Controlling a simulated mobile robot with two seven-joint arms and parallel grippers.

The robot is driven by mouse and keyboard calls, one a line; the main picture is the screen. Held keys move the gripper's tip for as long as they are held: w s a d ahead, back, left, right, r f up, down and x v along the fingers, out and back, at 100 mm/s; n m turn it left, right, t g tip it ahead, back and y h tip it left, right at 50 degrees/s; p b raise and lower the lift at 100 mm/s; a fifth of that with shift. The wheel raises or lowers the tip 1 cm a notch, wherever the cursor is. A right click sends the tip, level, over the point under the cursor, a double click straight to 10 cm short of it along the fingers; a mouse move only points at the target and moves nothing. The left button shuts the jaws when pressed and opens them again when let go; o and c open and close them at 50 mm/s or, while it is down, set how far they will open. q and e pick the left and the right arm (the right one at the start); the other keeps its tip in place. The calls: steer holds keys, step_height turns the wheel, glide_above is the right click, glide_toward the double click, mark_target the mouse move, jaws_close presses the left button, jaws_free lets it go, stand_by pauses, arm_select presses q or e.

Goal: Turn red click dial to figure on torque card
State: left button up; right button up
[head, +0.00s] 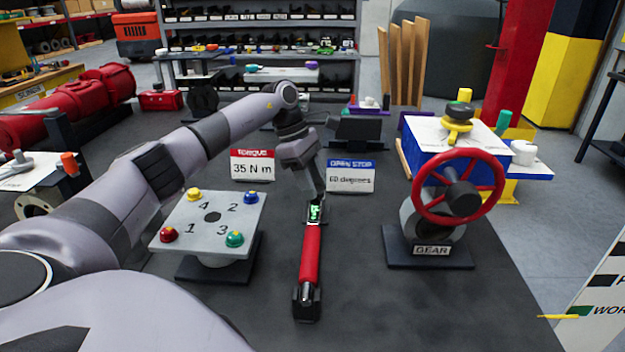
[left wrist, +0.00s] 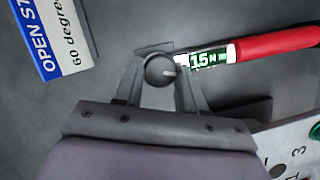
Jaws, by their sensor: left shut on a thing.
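The red click wrench (head: 310,258) lies on the dark table, its red handle towards me. Its display in the left wrist view (left wrist: 209,59) reads 15 N m. A round grey dial (left wrist: 158,69) with a pale mark sits at the wrench's far end, beside the display. My left gripper (head: 314,197) reaches down to that end, shut on the dial, with one finger on either side in the left wrist view (left wrist: 161,80). The torque card (head: 252,165) stands left of the gripper and reads 35 N m. My right gripper is out of view.
A blue-topped card (head: 351,176) reads open stop, 60 degrees. A gear unit with a red handwheel (head: 458,187) stands at the right. A grey plate with numbered coloured knobs (head: 211,221) stands left of the wrench. Bare table lies between wrench and gear unit.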

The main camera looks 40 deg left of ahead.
arm_select(q)
steer(key=m, duration=0.1)
steer(key=m+g, duration=0.1)
steer(key=m, duration=0.1)
steer(key=m+g, duration=0.1)
steer(key=m, duration=0.1)
steer(key=shift+w, duration=0.25)
steer(key=shift+w+m+g+b, duration=0.1)
steer(key=shift+m+g+b, duration=0.5)
steer(key=shift+m, duration=1.7)
steer(key=o, duration=1.1)
steer(key=shift+c, duration=0.2)
steer(key=shift+n+p, duration=0.3)
